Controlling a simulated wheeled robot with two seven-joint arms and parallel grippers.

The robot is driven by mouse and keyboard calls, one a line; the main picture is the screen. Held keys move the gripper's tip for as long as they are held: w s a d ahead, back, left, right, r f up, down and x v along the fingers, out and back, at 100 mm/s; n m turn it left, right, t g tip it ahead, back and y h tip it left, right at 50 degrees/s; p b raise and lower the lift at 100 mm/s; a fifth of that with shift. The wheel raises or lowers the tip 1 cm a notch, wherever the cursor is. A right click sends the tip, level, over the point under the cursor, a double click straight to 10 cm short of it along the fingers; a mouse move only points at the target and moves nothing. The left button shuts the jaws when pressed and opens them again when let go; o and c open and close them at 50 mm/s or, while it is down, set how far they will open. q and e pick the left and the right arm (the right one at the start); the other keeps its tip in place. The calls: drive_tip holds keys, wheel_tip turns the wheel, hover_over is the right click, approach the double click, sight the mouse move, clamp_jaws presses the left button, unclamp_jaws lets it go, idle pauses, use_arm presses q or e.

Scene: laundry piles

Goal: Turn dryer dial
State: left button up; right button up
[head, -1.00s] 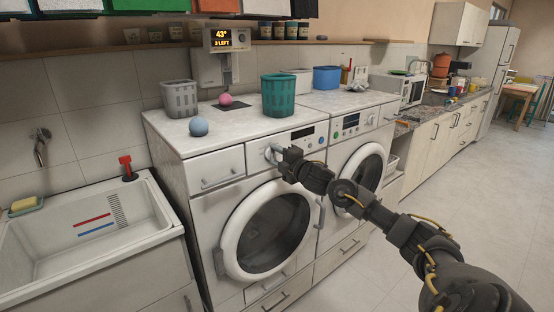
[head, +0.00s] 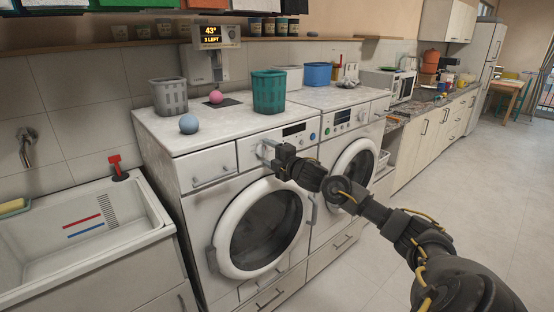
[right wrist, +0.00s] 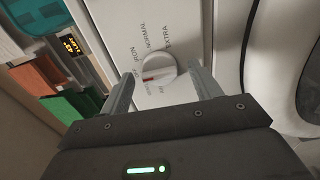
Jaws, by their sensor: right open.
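The dial (right wrist: 158,66) is a round white knob on the white front panel of the left machine (head: 208,255). Its red mark points to the lower left in the right wrist view, and the labels IRON, NORMAL and EXTRA are printed around it. My right gripper (right wrist: 162,77) is open, with one finger on each side of the dial and a gap on both sides. In the head view my right gripper (head: 266,153) is at the panel and largely hides the dial. My left gripper is not in view.
A second white machine (head: 330,225) stands to the right. A grey basket (head: 170,97), a teal basket (head: 269,92), a blue ball (head: 188,124) and a pink ball (head: 215,97) are on top. A sink (head: 75,225) is at the left. The floor at the right is clear.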

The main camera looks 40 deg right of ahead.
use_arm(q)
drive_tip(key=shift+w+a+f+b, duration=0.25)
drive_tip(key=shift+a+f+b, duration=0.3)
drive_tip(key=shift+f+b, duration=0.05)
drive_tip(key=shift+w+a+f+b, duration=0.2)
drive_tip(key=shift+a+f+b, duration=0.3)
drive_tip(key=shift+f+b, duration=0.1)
use_arm(e)
drive_tip(key=s, duration=1)
drive_tip(key=shift+a, duration=0.15)
drive_tip(key=shift+s, duration=0.1)
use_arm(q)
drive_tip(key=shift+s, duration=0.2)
